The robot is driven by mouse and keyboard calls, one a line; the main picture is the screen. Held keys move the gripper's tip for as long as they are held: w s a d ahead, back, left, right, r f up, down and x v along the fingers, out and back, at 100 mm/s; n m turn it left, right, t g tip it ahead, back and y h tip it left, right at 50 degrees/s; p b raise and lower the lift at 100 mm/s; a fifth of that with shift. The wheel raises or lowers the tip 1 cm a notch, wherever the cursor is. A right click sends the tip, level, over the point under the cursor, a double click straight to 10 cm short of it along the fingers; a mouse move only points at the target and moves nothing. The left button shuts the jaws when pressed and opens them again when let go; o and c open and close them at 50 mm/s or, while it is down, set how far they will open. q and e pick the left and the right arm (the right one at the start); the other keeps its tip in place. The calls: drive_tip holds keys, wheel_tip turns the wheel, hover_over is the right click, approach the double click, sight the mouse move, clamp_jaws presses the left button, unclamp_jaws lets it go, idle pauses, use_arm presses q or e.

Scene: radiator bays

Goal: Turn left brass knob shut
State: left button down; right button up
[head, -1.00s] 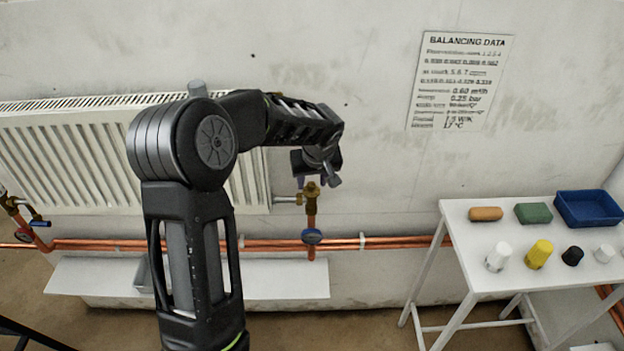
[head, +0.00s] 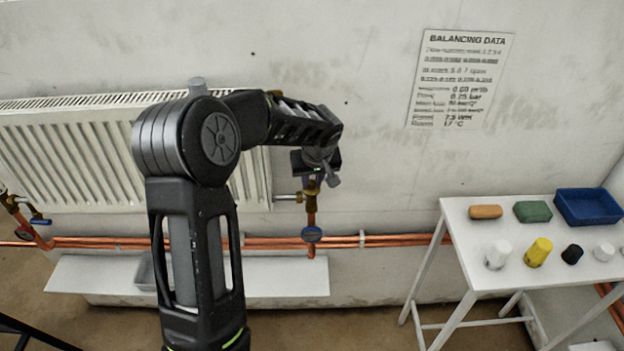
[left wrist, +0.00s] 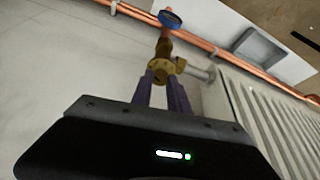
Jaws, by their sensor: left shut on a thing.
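The brass valve (head: 309,196) sits at the radiator's lower right corner, on a vertical copper pipe. My left gripper (head: 316,182) is directly above it, pointing down, and mostly hides its top. In the left wrist view, the two purple-grey fingers (left wrist: 163,86) reach to the brass valve (left wrist: 163,68), one on each side. The gripper is shut on the brass knob at the top; the knob itself is largely hidden between the fingers. My right gripper is not in view.
The white radiator (head: 80,150) is left of the valve. Copper pipes (head: 385,241) run along the wall. A white table (head: 465,236) with caps and a blue tray (head: 588,207) stands at right.

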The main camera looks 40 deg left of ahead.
use_arm(q)
drive_tip(key=shift+m, duration=0.4)
drive_tip(key=shift+m, duration=0.5)
drive_tip(key=shift+s+a+r+m+t+h, duration=0.15)
drive_tip(key=shift+m+t+h, duration=0.3)
drive_tip(key=shift+m, duration=0.25)
drive_tip(key=m+p, duration=0.1)
drive_tip(key=m, duration=0.1)
drive_tip(key=m+h+p, duration=0.1)
drive_tip(key=m, duration=0.1)
drive_tip(key=shift+a+t+h, duration=0.15)
drive_tip(key=shift+t+h, duration=0.1)
drive_tip(key=shift+t, duration=0.1)
drive_tip(key=shift+a+m+h+p, duration=0.1)
drive_tip(key=shift+m+h+p, duration=0.4)
drive_tip(key=shift+m, duration=1.4)
drive_tip(key=shift+h, duration=0.3)
drive_tip(key=c, duration=1.3)
unclamp_jaws()
